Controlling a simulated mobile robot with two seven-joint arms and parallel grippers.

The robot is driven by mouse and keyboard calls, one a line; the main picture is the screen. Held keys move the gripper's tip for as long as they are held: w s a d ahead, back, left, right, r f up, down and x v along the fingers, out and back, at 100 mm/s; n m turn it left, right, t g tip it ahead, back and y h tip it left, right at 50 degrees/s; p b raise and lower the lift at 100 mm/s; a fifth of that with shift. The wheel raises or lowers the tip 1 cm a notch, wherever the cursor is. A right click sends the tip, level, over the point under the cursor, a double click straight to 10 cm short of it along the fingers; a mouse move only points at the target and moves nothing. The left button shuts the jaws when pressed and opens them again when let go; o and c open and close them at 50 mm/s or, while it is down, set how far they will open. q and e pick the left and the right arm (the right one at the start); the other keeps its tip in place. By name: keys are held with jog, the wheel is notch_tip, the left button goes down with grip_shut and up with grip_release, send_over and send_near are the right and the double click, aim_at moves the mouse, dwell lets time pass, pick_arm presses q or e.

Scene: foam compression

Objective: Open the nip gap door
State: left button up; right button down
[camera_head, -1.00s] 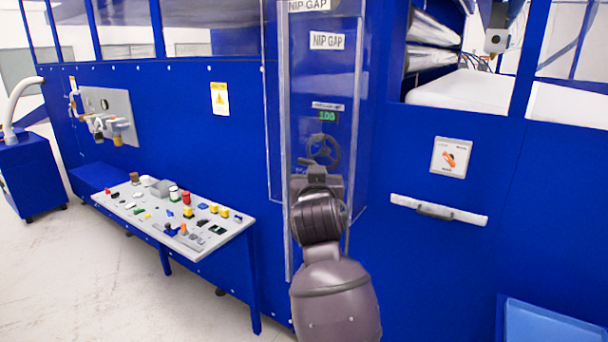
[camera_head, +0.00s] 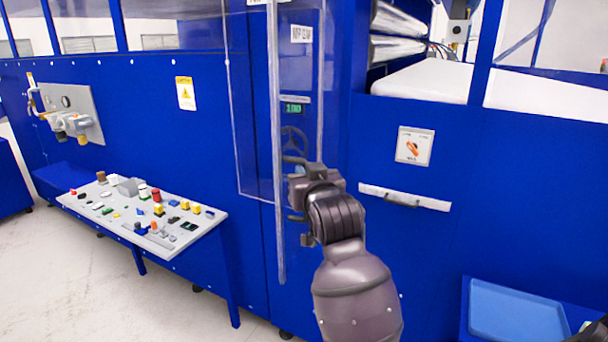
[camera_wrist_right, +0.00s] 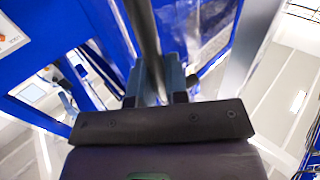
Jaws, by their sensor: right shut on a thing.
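The nip gap door (camera_head: 258,150) is a tall clear panel with a pale edge strip on the blue machine. It stands ajar, its edge strip out from the machine face. Through it show a "NIP GAP" label (camera_head: 301,34), a green display (camera_head: 293,108) and a handwheel (camera_head: 292,138). My right gripper (camera_head: 297,190) is at the door's edge, partly hiding the wheel area. In the right wrist view a dark bar, seemingly the door handle (camera_wrist_right: 144,30), runs between the fingers, which are shut on it. My left gripper is out of view.
To the right are an orange rotary switch (camera_head: 414,147), a pale bar with a handle (camera_head: 430,202) and a blue tray (camera_head: 515,315). The floor (camera_head: 90,290) at front left is clear.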

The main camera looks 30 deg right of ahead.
jog(key=c, duration=1.1)
grip_release()
jog(key=shift+c, duration=0.2)
jog(key=b+v, duration=0.1)
jog(key=v, duration=0.6)
jog(key=shift+s, duration=0.2)
